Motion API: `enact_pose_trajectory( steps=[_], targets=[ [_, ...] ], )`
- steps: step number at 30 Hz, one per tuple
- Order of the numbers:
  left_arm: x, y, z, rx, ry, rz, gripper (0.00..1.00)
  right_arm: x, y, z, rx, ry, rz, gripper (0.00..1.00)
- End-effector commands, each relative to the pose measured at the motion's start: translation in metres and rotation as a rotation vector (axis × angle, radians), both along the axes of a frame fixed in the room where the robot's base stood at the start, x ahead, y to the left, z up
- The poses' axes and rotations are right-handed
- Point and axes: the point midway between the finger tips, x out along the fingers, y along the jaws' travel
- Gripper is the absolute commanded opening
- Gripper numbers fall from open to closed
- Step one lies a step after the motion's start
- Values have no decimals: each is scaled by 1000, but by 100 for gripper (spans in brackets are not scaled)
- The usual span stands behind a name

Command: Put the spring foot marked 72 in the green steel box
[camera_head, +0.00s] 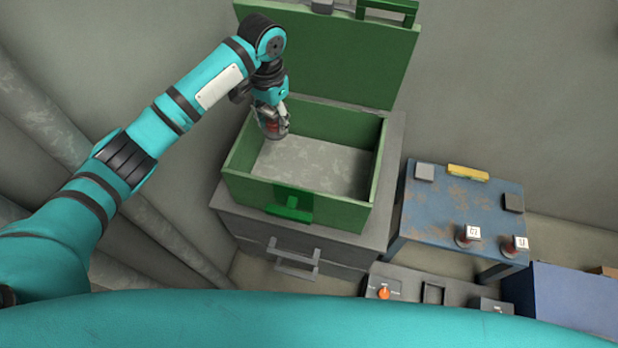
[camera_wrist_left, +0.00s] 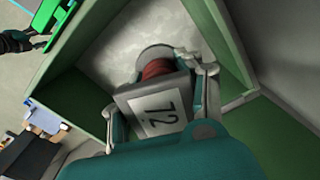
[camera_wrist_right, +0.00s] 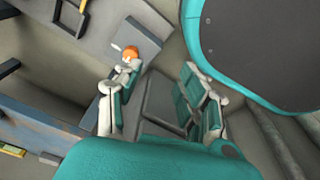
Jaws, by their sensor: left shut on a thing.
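The spring foot marked 72 (camera_wrist_left: 158,112) shows in the left wrist view, with a grey plate, a white label, a red spring and a round base. My left gripper (camera_head: 272,124) is shut on it, one finger on each side. The open green steel box (camera_head: 338,212) is below it, with its lid raised at the back. The foot hangs over the left part of the box, apart from the bare grey floor. My right gripper (camera_wrist_right: 158,105) is open and empty in the right wrist view. It does not show in the head view.
The box stands on a grey cabinet (camera_head: 300,240). To its right, a blue table (camera_head: 440,205) bears two more tagged spring feet (camera_head: 467,236) (camera_head: 516,246), a yellow block (camera_head: 467,172) and grey pieces. A control panel with an orange knob (camera_head: 384,293) is in front.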

Motion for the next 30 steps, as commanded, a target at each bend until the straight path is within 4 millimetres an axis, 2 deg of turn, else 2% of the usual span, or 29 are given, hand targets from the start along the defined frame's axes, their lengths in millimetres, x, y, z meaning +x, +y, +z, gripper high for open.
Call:
enact_pose_trajectory(
  steps=[1,6,9,17,24,30],
  targets=[
    [0,0,-26,-1,-1,0,0,11,2,-13,2,-12,-2,40],
    [0,0,-67,-1,-1,0,0,39,6,-11,4,-34,-7,40],
    [1,0,-82,-1,-2,0,0,49,7,-5,5,-44,-9,40],
    [0,0,-105,1,1,1,0,62,9,12,6,-57,-12,40],
    [0,0,-145,1,-1,2,0,72,10,45,8,-75,-15,40],
    [0,0,-165,1,1,1,0,77,10,62,9,-86,-17,40]
  ],
)
